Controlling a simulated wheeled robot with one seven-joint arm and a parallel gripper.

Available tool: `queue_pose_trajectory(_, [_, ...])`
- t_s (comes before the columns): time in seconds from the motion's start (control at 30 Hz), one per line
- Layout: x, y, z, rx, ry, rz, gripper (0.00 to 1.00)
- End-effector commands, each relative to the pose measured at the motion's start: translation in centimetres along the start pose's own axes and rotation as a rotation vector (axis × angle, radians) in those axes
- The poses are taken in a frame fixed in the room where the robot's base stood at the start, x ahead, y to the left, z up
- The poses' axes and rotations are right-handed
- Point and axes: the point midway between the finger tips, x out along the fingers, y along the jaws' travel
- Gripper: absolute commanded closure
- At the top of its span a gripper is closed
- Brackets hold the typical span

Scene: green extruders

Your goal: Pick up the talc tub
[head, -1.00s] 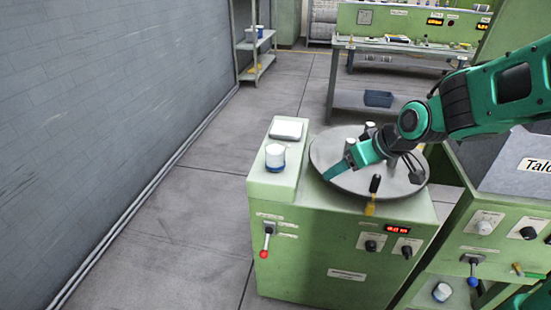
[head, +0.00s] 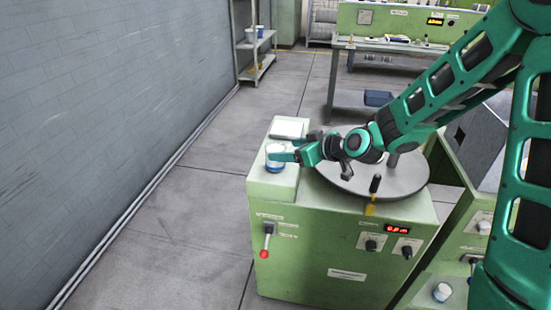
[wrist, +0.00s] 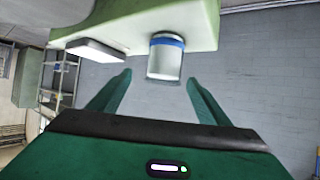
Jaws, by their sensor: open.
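A white tub with a blue band (head: 275,167), which seems to be the talc tub, stands upright on the raised left ledge of the green machine (head: 330,235). My gripper (head: 284,149) is open and empty, reaching in from the right at the tub's level. One finger crosses in front of the tub in the head view; the other is behind it. In the wrist view, which is upside down, the tub (wrist: 166,58) shows ahead between the two spread fingers (wrist: 158,78). I see no contact with it.
A flat white-topped block (head: 288,128) sits behind the tub on the same ledge. The round grey turntable (head: 400,180) lies under my arm. Open floor lies left of the machine.

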Motion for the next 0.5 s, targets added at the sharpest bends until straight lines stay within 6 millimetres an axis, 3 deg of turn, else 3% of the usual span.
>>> queue_pose_trajectory(0.5, [5.2, -0.5, -0.6, 0.0, -0.001, 0.0, 0.29])
